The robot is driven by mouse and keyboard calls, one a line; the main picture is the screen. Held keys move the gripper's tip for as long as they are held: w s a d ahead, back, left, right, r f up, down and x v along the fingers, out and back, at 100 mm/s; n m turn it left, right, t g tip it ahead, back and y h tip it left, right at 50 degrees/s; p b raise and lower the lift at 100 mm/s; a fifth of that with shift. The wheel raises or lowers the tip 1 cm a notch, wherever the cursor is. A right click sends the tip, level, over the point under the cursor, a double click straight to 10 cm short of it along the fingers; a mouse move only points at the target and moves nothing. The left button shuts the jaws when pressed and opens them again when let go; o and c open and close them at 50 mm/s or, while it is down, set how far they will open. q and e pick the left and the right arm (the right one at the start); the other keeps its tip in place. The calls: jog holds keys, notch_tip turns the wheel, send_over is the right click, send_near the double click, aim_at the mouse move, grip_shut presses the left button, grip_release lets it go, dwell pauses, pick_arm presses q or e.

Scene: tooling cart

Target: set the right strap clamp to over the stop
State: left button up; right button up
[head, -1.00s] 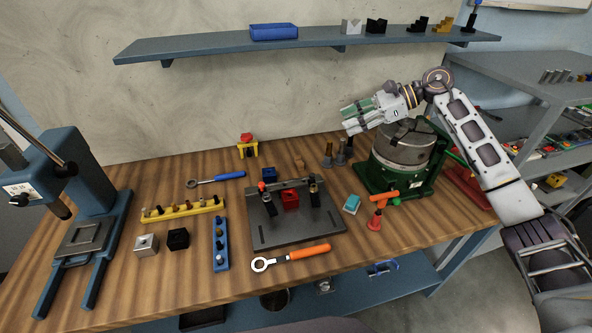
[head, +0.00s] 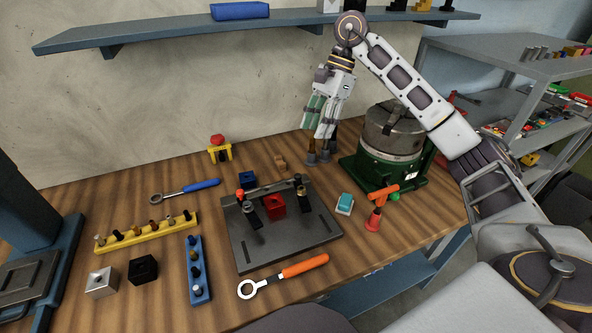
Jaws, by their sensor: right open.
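The dark grey fixture plate (head: 282,246) lies on the wooden bench. A red block (head: 275,207) sits on it, between two black strap clamps. The right strap clamp (head: 302,190) stands at the plate's back right, beside the red block and apart from it. The left strap clamp (head: 251,213) is at the block's left. A low bar (head: 270,188) runs along the plate's back; I cannot tell which part is the stop. My right gripper (head: 318,128) is open and empty, pointing down above and behind the plate's right end. My left gripper is out of view.
A green-based round machine (head: 390,150) is at the right. An orange-handled wrench (head: 290,273) lies in front of the plate. A teal-topped block (head: 344,204) and an orange-red tool (head: 376,208) are right of it.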

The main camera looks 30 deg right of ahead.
aim_at(299, 175)
jog(key=shift+a+f, duration=0.1)
jog(key=shift+x, duration=6.8)
jog(key=shift+c, duration=0.2)
grip_shut()
